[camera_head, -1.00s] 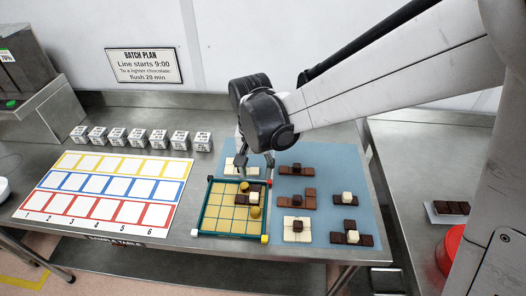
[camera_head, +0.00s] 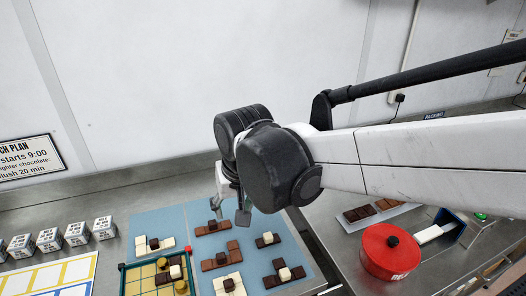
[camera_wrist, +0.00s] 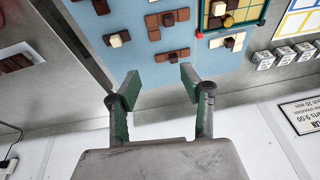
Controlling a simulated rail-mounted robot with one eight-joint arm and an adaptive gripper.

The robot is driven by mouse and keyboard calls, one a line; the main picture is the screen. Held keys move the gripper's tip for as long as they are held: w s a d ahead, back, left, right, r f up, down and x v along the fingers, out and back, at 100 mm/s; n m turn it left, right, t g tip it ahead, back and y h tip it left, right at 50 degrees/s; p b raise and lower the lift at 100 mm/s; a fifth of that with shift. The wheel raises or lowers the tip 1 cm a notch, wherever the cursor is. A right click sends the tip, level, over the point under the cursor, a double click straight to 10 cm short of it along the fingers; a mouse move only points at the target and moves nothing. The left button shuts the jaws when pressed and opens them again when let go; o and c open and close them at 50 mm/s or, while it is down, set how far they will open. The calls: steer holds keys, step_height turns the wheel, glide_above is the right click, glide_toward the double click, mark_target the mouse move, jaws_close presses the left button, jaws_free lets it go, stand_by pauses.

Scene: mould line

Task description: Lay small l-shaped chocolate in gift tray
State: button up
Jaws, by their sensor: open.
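The gift tray (camera_head: 123,281) has a green frame and yellow squares. In it are a dark piece with a pale knob (camera_head: 175,271) and round golden pieces. On the blue mat (camera_head: 255,212), a small dark chocolate with a pale knob (camera_head: 268,240) looks L-shaped. It also shows in the wrist view (camera_wrist: 117,40), apart from my fingers. A larger brown L-shaped piece (camera_head: 221,257) lies left of it. My gripper (camera_head: 230,211) is open and empty above the mat's back edge. Its spread fingers show in the wrist view (camera_wrist: 160,78).
White printed cubes (camera_head: 50,240) stand left. A red pot (camera_head: 388,251) stands on the right-hand table.

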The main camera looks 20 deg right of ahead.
steer(key=s+d+r+t+h, duration=0.1)
steer(key=s+d+t, duration=0.3)
steer(key=s+d, duration=0.5)
steer(key=shift+d+r, duration=0.55)
steer(key=shift+d, duration=1.45)
steer(key=shift+f, duration=0.1)
step_height(320, 180, down, 8)
steer(key=b, duration=0.8)
